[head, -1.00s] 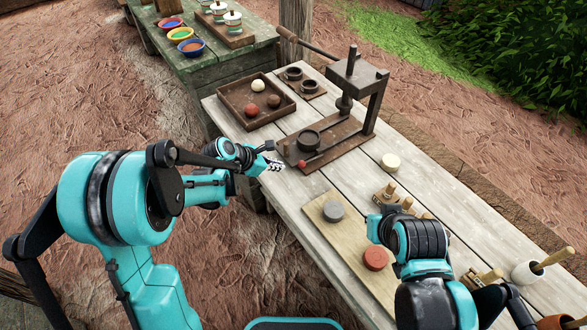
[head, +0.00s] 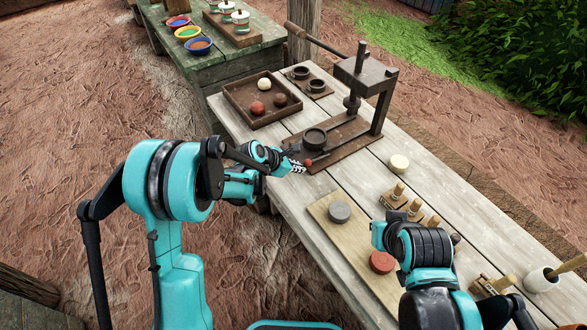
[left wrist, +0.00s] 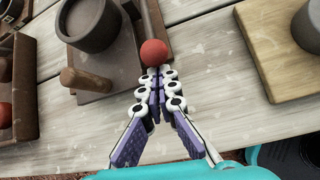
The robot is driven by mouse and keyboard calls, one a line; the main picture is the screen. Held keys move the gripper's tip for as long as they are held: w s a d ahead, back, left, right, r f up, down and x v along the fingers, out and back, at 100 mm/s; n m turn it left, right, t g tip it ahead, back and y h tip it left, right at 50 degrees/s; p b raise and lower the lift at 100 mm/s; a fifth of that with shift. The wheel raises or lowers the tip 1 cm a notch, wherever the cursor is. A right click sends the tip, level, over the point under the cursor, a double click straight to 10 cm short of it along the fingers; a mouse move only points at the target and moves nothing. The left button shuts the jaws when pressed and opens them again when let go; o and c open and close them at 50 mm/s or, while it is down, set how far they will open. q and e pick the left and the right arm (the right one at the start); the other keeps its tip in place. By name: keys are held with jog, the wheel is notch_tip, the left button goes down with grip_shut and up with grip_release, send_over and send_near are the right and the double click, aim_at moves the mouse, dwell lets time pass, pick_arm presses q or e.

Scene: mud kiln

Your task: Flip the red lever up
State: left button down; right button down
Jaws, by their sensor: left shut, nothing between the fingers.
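The red lever shows as a red ball knob (head: 309,161) at the near edge of the dark press base (head: 347,146). In the left wrist view the red knob (left wrist: 154,52) is just beyond my fingertips; whether they touch it I cannot tell. Its rod is mostly hidden. My left gripper (head: 302,168) is shut and empty, its fingers together (left wrist: 160,76) and pointing at the knob. My right arm stands over the table's near right part; its fingers do not show clearly.
A dark round cup (head: 315,138) sits on the press base beside the knob. A tray with balls (head: 230,97) is to the left, and a board with grey and red discs (head: 322,209) lies nearer.

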dwell(0.4)
pick_arm(q)
jog(key=shift+d+r+y+p, duration=0.1)
jog(key=shift+r+y+p, duration=0.2)
jog(key=shift+r+p, duration=0.2)
jog(key=shift+r+g+p, duration=0.15)
jog(key=shift+g+p, duration=0.15)
jog(key=r+p, duration=0.1)
jog(key=r+g+y+p, duration=0.1)
jog(key=y+p, duration=0.1)
jog(key=shift+w+d+r, duration=0.25)
jog(key=shift+d+r, duration=0.05)
jog(key=shift+r, duration=0.1)
jog(key=shift+w+d+r+g+y+p, duration=0.15)
jog(key=shift+d+r+g+y+p, duration=0.05)
jog(key=shift+r+g+y+p, duration=0.35)
jog(key=shift+w+d+r, duration=0.25)
jog(key=shift+r, duration=0.3)
jog(key=shift+r+p, duration=0.1)
jog(key=shift+p, duration=0.2)
